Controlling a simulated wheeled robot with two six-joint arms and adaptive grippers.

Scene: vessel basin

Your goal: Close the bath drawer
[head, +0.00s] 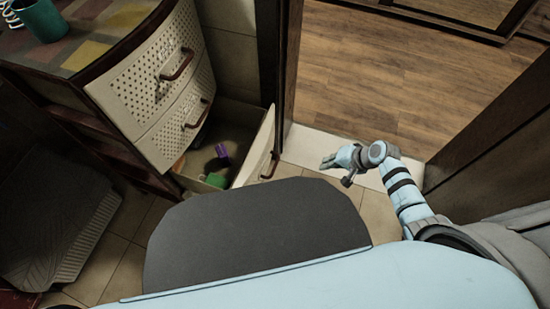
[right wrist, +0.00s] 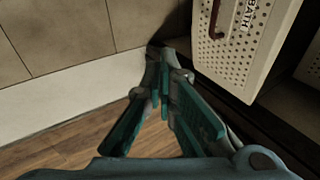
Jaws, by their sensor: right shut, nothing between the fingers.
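The bath drawer (head: 258,150) is the lowest drawer of the cabinet and stands pulled out in the head view. A purple thing and a green thing lie inside it. Its pale perforated front, lettered BATH (right wrist: 240,50), fills the upper right of the right wrist view, with a dark red handle (right wrist: 215,20). My right gripper (head: 328,163) is to the right of the drawer front, apart from it. In the right wrist view the gripper (right wrist: 160,70) has its fingers together, with nothing between them. My left gripper is not in view.
Two upper drawers (head: 150,85) with red handles sit above the open one. A dark door frame (head: 287,70) stands just behind the drawer. A pale threshold (head: 310,147) and wooden floor (head: 400,80) lie beyond. A grey mat-like thing (head: 55,220) is at the left.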

